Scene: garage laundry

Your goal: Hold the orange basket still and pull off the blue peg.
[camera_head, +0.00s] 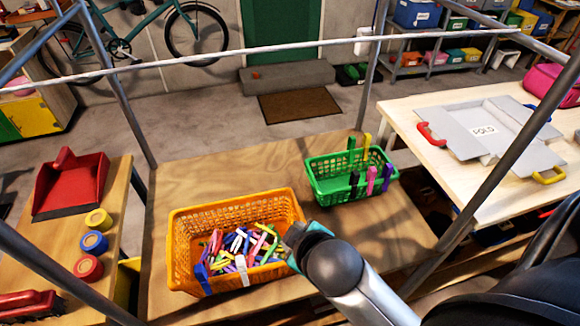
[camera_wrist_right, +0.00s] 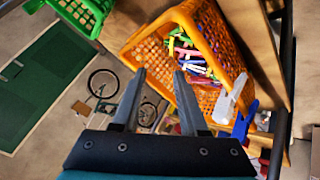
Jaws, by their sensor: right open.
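The orange basket (camera_head: 236,207) stands on the wooden table with many coloured pegs lying inside. The blue peg (camera_head: 202,278) is clipped upright on its near rim, left of a white peg (camera_head: 242,271). In the right wrist view the basket (camera_wrist_right: 150,44) is at the upper right, with the white peg (camera_wrist_right: 230,98) and blue peg (camera_wrist_right: 243,121) on its rim. My right gripper (camera_head: 294,236) is at the basket's right end; its fingers (camera_wrist_right: 159,72) are apart with no peg between them. Whether they touch the basket I cannot tell. My left gripper is not in view.
A green basket (camera_head: 335,195) with pegs on its rim stands behind to the right. Metal frame posts (camera_head: 118,85) surround the table. A side table at left holds a red dustpan (camera_head: 72,183) and coloured rolls. A folding board (camera_head: 485,130) lies on the right table.

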